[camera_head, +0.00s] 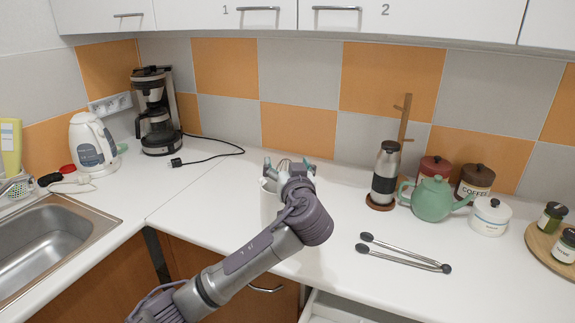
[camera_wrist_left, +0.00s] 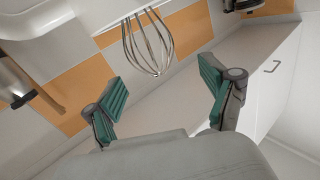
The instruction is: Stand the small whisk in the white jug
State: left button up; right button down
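The white jug (camera_head: 268,207) stands on the counter in the head view, partly hidden behind my left gripper and wrist. The wire loops of the whisk (camera_wrist_left: 148,45) show beyond the pads, rounded end towards the gripper. My right gripper is not in view.
Steel tongs (camera_head: 403,254) lie on the counter to the right. A green teapot (camera_head: 432,200), a French press (camera_head: 385,176) and a white canister (camera_head: 490,216) stand behind them. A kettle (camera_head: 90,146), a coffee maker (camera_head: 156,113) and a sink (camera_head: 45,245) are left.

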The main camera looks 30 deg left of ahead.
pick_arm(q)
jog(key=v, duration=1.2)
dwell(0.6)
